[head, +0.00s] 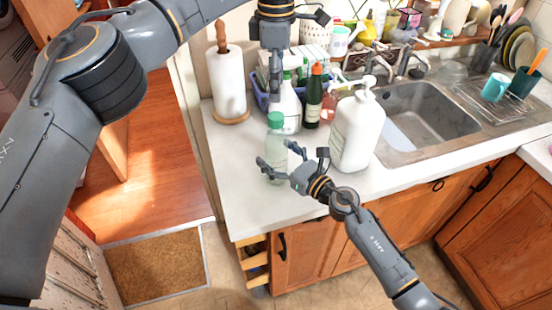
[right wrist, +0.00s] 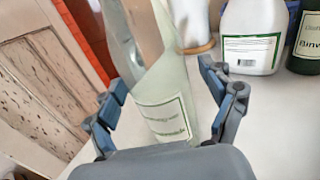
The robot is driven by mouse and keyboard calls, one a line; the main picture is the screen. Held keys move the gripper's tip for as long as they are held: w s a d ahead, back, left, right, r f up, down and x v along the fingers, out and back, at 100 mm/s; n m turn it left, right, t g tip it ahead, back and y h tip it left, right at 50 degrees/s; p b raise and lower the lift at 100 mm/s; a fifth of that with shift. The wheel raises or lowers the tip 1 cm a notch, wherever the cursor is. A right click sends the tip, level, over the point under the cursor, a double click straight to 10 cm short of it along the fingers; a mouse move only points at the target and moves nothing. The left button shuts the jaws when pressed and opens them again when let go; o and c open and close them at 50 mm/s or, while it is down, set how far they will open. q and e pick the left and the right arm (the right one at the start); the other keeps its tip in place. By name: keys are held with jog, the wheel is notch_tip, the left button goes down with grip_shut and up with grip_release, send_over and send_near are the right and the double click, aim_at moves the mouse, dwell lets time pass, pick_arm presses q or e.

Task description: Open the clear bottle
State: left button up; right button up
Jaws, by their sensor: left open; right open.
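The clear bottle (head: 276,150) with a green cap (head: 275,120) stands upright near the left front edge of the counter. In the right wrist view its pale, labelled body (right wrist: 165,105) stands between my fingers, and its cap is out of view. My right gripper (head: 279,158) is open around the bottle's body, with a finger on either side; I cannot tell whether they touch it. My left gripper (head: 275,92) is above and just behind the cap, pointing down. It is seen edge-on and holds nothing that I can see.
A large white jug (head: 357,132) stands close on the right of the bottle. Behind are a white spray bottle (head: 288,107), a dark green bottle (head: 313,103) and a paper towel roll (head: 227,85). The sink (head: 425,112) lies to the right. The counter's left front is clear.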

aim_at(276, 116)
jog(key=shift+w+a, duration=0.1)
jog(key=shift+a, duration=0.05)
grip_shut()
pick_arm(q)
jog(key=m, duration=0.5)
jog(key=shift+m, duration=0.3)
jog(key=m, duration=1.2)
jog(key=shift+f, duration=4.05)
jog(key=shift+c, duration=0.4)
